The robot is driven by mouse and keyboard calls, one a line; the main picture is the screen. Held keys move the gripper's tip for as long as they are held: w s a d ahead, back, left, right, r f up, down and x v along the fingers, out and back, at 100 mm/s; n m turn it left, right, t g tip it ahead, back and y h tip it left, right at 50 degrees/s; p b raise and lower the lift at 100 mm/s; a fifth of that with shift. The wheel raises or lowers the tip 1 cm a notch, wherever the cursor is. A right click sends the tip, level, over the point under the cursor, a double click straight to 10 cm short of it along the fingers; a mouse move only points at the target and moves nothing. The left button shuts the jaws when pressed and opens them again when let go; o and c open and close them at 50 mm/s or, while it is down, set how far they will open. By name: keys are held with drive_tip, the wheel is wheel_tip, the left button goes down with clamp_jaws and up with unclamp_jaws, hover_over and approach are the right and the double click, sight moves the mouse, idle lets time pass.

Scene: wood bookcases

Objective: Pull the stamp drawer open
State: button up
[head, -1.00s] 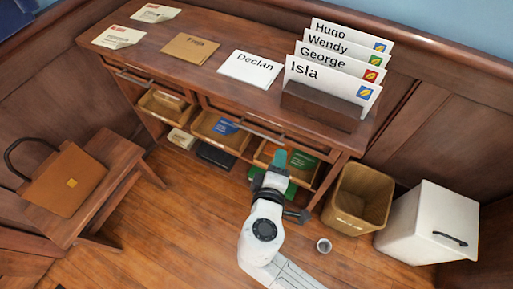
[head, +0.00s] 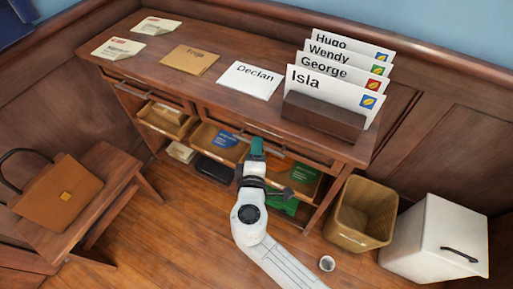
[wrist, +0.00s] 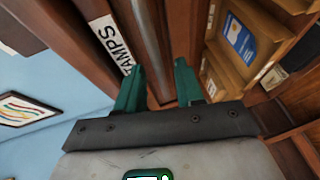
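The stamp drawer (head: 225,119) is the wide front under the desk top and looks closed. My gripper (head: 257,143) is up at the desk front, just below the drawer's handle in the head view. In the wrist view my gripper (wrist: 160,66) has its two green fingers apart, with the bar running between and beyond them. Nothing is held. I cannot tell whether the fingers touch the bar.
Open compartments (head: 218,140) with papers lie below the drawer. On the desk top stand a card rack (head: 323,117) and a Declan envelope (head: 250,80). A wicker bin (head: 361,213) and white cabinet (head: 433,240) stand right; a bench with a brown bag (head: 62,194) stands left.

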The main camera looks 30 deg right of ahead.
drive_tip(key=shift+w+d, duration=0.2)
drive_tip(key=shift+w, duration=0.1)
drive_tip(key=shift+c, duration=0.3)
clamp_jaws()
drive_tip(key=shift+f, duration=0.1)
idle(0.9)
